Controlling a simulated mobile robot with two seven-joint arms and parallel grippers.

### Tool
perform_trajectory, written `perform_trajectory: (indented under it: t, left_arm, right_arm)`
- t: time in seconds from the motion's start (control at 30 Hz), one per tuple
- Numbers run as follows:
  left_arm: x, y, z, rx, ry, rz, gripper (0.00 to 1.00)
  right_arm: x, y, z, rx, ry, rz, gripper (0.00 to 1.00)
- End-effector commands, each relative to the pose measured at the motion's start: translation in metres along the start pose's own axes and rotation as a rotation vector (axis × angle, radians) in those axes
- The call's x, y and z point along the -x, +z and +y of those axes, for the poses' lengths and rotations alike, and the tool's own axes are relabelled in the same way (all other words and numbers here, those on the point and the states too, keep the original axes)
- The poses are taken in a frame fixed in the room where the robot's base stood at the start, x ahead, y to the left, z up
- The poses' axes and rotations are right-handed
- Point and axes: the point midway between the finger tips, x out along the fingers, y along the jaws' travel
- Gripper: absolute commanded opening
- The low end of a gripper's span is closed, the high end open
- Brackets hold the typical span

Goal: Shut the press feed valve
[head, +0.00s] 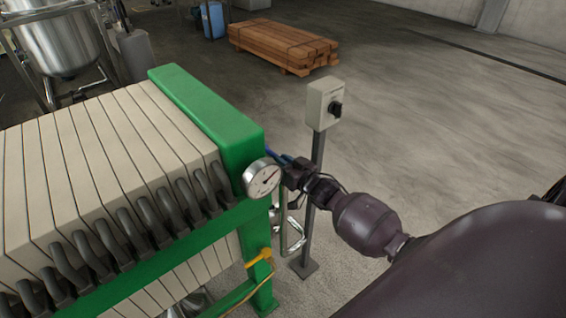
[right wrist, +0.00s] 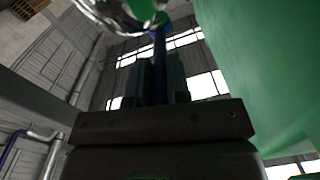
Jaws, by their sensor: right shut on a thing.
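My right gripper (head: 285,162) reaches in from the right, at the press's end just behind the pressure gauge. In the right wrist view its two fingers (right wrist: 160,82) are closed around a blue lever (right wrist: 159,50). The lever runs up to shiny metal pipework (right wrist: 112,14), which I take for the feed valve's body. In the head view only a bit of blue (head: 271,153) shows beside the gripper; the gauge and green frame hide the rest of the valve. I cannot read the lever's angle. My left gripper is not in view.
The filter press has pale plates (head: 75,165) and a green frame (head: 205,115). A gauge (head: 262,178) sits close to my right gripper. A yellow handle (head: 258,258) is lower down. A switch box (head: 325,103) stands on a post behind my gripper. Floor to the right is clear.

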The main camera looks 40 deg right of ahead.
Motion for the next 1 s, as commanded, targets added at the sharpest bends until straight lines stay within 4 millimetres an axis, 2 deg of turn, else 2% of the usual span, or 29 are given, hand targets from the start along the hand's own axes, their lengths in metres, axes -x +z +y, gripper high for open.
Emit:
perform_trajectory:
  t: [0.37,1.0]
  left_arm:
    - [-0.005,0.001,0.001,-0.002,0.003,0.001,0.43]
    - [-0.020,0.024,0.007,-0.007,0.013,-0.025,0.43]
  right_arm:
    - [0.000,-0.001,0.010,0.007,-0.087,-0.020,0.00]
    - [-0.007,-0.002,0.039,0.003,-0.396,-0.086,0.00]
